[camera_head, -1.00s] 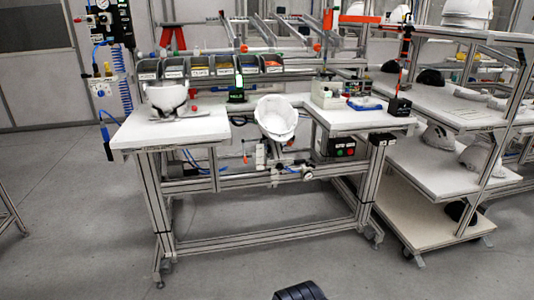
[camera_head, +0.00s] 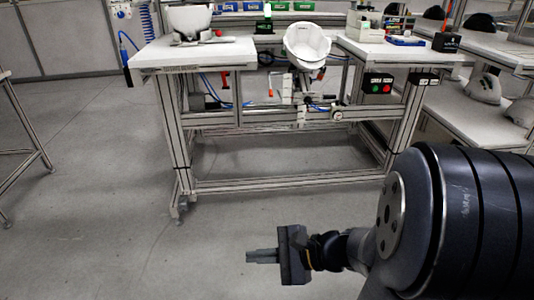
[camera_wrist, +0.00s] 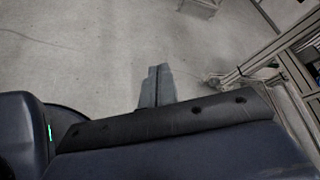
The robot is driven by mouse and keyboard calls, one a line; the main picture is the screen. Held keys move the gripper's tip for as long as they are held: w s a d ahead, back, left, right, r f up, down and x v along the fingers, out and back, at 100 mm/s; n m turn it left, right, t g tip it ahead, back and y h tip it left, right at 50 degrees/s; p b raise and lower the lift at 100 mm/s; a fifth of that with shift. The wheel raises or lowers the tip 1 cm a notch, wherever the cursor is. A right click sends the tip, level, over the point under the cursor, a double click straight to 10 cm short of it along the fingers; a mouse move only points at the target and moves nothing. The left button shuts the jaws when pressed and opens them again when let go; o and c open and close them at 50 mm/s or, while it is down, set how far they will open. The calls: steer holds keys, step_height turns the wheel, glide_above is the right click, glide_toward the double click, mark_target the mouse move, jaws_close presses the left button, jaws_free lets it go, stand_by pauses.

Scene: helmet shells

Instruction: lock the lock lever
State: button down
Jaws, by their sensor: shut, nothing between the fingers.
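A white helmet shell (camera_head: 307,47) sits tilted in the holder at the middle gap of the workbench in the head view. Below it is a fixture with small fittings (camera_head: 302,98). A small red-orange handle-like part (camera_head: 270,86) hangs left of the fixture. I cannot tell which part is the lock lever. My gripper (camera_head: 260,256) is low over the floor in front of the bench, well apart from the fixture, pointing left. Its fingers are together and empty. The fingers also show in the wrist view (camera_wrist: 156,84) above bare floor.
The workbench (camera_head: 205,53) has metal legs and a low crossbar (camera_head: 290,184). A box with green and red buttons (camera_head: 378,84) hangs at its right. A shelf cart (camera_head: 445,113) stands right. Open floor (camera_head: 100,190) lies in front and left.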

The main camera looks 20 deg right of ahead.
steer(key=w+d+f+m+t+h+b, duration=0.2)
steer(key=w+d+f+m+t+b, duration=0.15)
steer(key=d+m+t, duration=0.35)
steer(key=w+d+f+m+t+h+b, duration=0.25)
steer(key=w+d+m+t+b, duration=0.25)
steer(key=d, duration=0.5)
steer(key=s+d+f+m+t+h+b, duration=0.1)
steer(key=d+m+h+b, duration=0.1)
steer(key=d+m+h, duration=0.3)
steer(key=s+d+f+m+t+h+b, duration=0.2)
steer(key=d+m+h, duration=0.3)
steer(key=d+h, duration=0.4)
steer(key=d+b, duration=0.1)
steer(key=d, duration=0.2)
steer(key=shift+s, duration=0.2)
steer(key=shift+w, duration=0.1)
